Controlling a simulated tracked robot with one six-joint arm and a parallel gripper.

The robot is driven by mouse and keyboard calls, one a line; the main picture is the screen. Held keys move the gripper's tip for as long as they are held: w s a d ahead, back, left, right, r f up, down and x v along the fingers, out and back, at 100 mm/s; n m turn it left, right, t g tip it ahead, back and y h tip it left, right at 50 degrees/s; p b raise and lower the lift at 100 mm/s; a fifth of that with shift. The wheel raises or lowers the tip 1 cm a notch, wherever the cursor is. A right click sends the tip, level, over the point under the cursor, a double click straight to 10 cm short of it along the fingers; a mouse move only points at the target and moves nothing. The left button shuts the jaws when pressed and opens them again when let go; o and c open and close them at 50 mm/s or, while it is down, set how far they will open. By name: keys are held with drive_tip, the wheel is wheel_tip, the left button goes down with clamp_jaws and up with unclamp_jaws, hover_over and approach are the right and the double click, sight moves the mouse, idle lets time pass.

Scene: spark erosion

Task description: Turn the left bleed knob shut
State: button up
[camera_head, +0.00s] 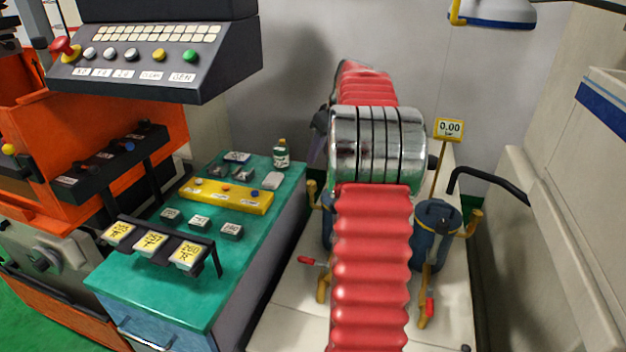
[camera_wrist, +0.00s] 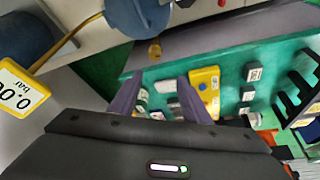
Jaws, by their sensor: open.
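In the head view the left blue filter canister (camera_head: 327,222) is mostly hidden behind my arm. A yellow-brass fitting (camera_head: 312,190) stands at its left side. In the wrist view a blue canister (camera_wrist: 138,14) is at the top, with a small brass knob-like piece (camera_wrist: 155,51) just below it; I cannot tell for certain that this is the left bleed knob or how far it is turned. My gripper (camera_wrist: 160,78) is open and empty in the wrist view, its two purple fingers spread apart below the brass piece, not visibly touching it. My arm hides most of the gripper in the head view.
The right canister (camera_head: 437,232) stands beside a gauge (camera_head: 449,130) reading 0.00. A red-handled valve (camera_head: 311,261) sits low left, another (camera_head: 428,306) low right. A green bench (camera_head: 150,290) with blocks and tags is at left. A black hose (camera_head: 490,180) is at right.

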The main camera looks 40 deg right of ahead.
sight(311, 182)
drive_tip(key=shift+s+d+f, duration=0.15)
drive_tip(key=shift+d+f, duration=0.2)
drive_tip(key=shift+d, duration=0.45)
drive_tip(key=x, duration=1.4)
drive_tip(key=shift+r, duration=0.1)
drive_tip(key=shift+c, duration=0.5)
drive_tip(key=c, duration=0.9)
drive_tip(key=shift+d+r, duration=0.1)
drive_tip(key=shift+c, duration=0.2)
